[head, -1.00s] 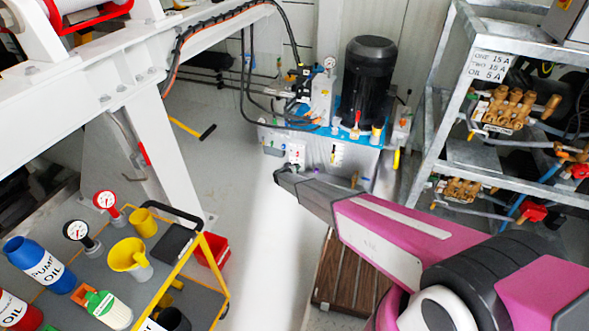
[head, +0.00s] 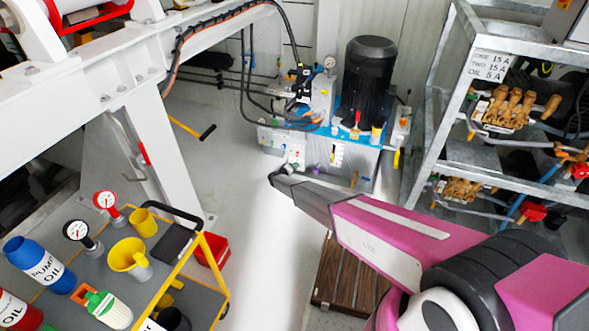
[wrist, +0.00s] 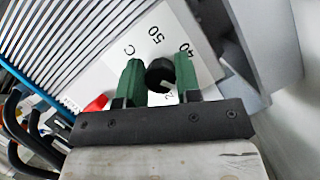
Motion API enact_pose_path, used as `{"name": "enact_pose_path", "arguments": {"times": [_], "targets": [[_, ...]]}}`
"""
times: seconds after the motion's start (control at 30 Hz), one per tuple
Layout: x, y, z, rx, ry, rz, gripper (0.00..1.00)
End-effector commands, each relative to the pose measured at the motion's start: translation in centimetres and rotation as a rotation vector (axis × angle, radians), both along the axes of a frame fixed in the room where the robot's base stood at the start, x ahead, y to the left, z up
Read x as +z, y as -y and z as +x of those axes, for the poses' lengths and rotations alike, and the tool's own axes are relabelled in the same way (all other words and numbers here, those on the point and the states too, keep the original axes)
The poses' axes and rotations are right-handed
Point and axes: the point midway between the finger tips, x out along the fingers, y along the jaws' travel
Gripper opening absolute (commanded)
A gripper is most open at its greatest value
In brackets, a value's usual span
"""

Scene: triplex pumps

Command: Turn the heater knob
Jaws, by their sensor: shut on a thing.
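The heater knob (wrist: 160,75) is black and round, with a pale mark, and shows in the wrist view on a white dial plate (wrist: 150,38) with "C", "50" and other numbers. The two green fingers of my gripper (wrist: 159,66) stand on either side of the knob and are shut on it. In the head view my gripper (head: 285,170) is at the lower left front of the pump unit (head: 350,160). The knob cannot be made out there.
A black motor (head: 367,80) stands on the pump unit. A grey steel rack (head: 432,125) with brass valves is at the right. A trolley (head: 200,295) with oil bottles and gauges is at the lower left.

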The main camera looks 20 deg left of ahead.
Motion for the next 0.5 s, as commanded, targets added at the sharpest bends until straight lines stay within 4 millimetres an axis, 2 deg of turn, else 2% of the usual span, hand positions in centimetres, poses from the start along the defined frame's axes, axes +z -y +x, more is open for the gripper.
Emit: {"name": "enact_pose_path", "arguments": {"times": [0.47,0.5], "targets": [[-0.04,-0.09,0.01,0.003,-0.002,-0.014,0.08],[-0.04,-0.09,0.01,0.003,-0.002,-0.014,0.38]]}}
